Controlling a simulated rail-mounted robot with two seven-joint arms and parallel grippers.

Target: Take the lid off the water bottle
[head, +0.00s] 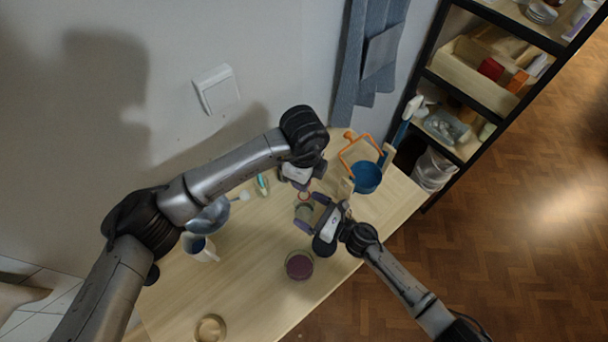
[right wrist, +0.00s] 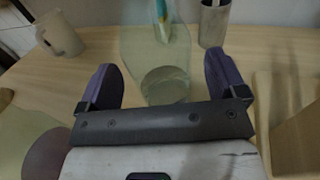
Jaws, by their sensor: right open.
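The water bottle (head: 304,212) stands on the wooden table, a clear greenish vessel with a reddish ring at its top that may be the lid (head: 305,196). My right gripper (head: 311,212) is open, with its fingers on either side of the bottle. In the right wrist view the bottle (right wrist: 160,65) is between the two purple fingers, with a gap to each; its top is out of that frame. My left gripper (head: 298,184) is just above and beside the bottle's top. Its fingers are small and partly hidden, so their opening and any contact are unclear.
A dark purple round jar (head: 299,265) is nearer the front edge. A metal bowl (head: 208,216), a white mug (head: 201,249) and a small dish (head: 210,328) are left. The table's middle is clear.

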